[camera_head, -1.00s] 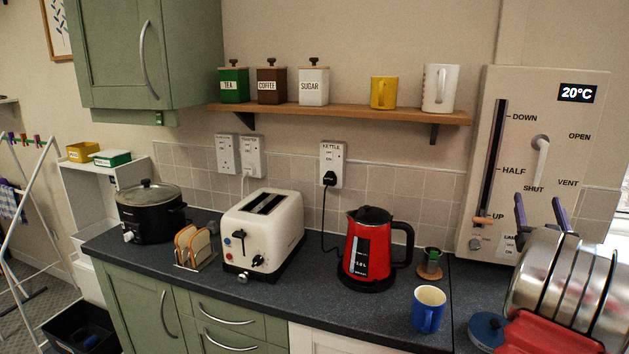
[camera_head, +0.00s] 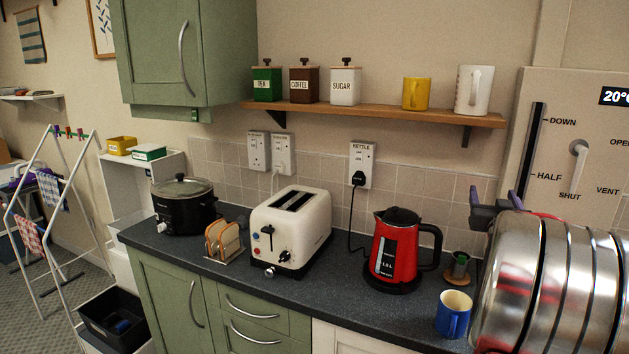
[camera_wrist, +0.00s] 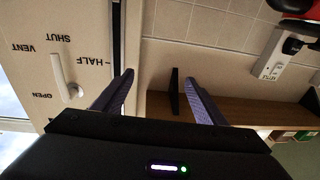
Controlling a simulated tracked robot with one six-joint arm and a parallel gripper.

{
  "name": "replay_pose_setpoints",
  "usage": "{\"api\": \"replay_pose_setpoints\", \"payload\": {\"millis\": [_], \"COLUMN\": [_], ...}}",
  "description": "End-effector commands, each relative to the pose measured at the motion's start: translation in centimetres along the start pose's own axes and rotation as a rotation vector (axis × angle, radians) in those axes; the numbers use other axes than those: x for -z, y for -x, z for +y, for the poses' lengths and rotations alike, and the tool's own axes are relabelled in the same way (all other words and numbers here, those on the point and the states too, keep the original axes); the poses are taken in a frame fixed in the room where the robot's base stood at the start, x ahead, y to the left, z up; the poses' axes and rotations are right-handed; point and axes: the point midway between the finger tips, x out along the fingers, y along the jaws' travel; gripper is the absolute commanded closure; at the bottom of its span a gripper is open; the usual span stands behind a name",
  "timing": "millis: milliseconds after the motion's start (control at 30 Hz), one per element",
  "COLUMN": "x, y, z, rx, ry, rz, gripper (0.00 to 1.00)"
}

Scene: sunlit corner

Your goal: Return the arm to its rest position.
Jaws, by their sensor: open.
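My gripper (camera_head: 497,204) shows at the right of the head view, raised in front of the wall panel, with its dark purple fingers pointing up and left. My silver ringed arm fills the lower right corner. In the wrist view the two fingers of my gripper (camera_wrist: 157,78) stand apart with nothing between them. Beyond them are the wall panel (camera_wrist: 88,22), the white lever (camera_wrist: 62,78) and the wooden shelf (camera_wrist: 225,108).
The red kettle (camera_head: 398,250), blue mug (camera_head: 453,314) and small dark cup (camera_head: 460,262) stand on the counter (camera_head: 345,305) left of my arm. The toaster (camera_head: 290,228), toast rack (camera_head: 222,240) and slow cooker (camera_head: 184,205) stand farther left. The shelf (camera_head: 370,114) holds canisters and mugs.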

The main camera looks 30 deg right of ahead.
Motion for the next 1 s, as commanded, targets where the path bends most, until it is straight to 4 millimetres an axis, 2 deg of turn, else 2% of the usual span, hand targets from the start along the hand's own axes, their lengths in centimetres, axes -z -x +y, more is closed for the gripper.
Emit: {"api": "replay_pose_setpoints", "payload": {"millis": [33, 200, 367, 500, 733, 1000], "x": [0.4, 0.1, -0.4, -1.2, -2.9, -5.4], "y": [0.7, 3.7, 7.8, 12.3, 21.1, 33.1], "z": [-2.8, -10.0, -16.2, -21.1, -27.5, -32.1], "rx": [0.021, 0.074, 0.133, 0.193, 0.311, 0.466], "ry": [0.000, 0.008, 0.024, 0.044, 0.092, 0.179], "rz": [-0.030, -0.154, -0.271, -0.375, -0.546, -0.744], "gripper": [0.34, 0.34, 0.34, 0.34, 0.34, 0.34]}}
